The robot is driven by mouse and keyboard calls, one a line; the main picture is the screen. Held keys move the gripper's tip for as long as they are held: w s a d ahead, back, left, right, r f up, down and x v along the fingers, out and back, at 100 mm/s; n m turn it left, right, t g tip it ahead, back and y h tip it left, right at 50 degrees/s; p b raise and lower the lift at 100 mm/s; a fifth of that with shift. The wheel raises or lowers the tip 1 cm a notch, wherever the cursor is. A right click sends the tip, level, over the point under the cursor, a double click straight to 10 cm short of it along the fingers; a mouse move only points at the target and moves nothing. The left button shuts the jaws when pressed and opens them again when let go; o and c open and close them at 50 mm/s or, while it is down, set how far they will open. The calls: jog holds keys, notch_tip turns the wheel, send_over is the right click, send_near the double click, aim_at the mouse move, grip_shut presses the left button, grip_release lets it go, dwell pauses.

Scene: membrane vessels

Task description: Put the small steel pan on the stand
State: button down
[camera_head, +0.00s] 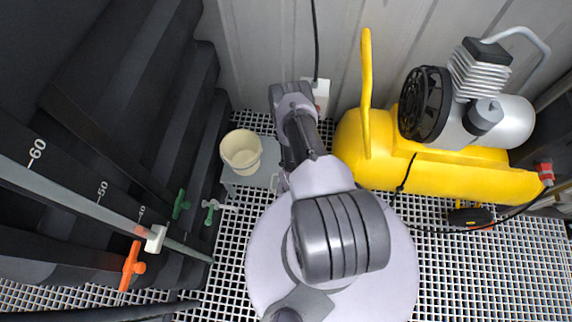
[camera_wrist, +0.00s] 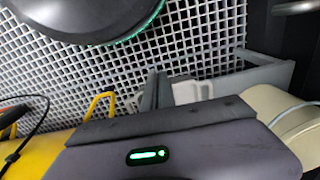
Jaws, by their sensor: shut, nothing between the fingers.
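I cannot make out a small steel pan for certain in either view. In the head view a cream round pot (camera_head: 241,150) sits on a grey box-like stand (camera_head: 250,182) left of my arm. In the wrist view a cream rounded thing (camera_wrist: 283,118), likely the same pot, shows at the right edge, beside a grey frame (camera_wrist: 262,76). My gripper (camera_wrist: 157,76) is shut and empty in the wrist view, its dark fingers above the grating. In the head view my arm hides most of the gripper.
A yellow compressor (camera_head: 440,165) stands at the right by the corrugated wall. White grating (camera_head: 500,265) covers the floor, with a black cable at the right.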

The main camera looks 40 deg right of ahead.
notch_tip(320, 180, down, 11)
jog(key=b, duration=0.6)
jog(key=w+d, duration=0.1)
jog(key=w+d+r+b, duration=0.1)
jog(key=d, duration=0.1)
jog(key=shift+w+r, duration=0.1)
jog(key=shift+w, duration=0.1)
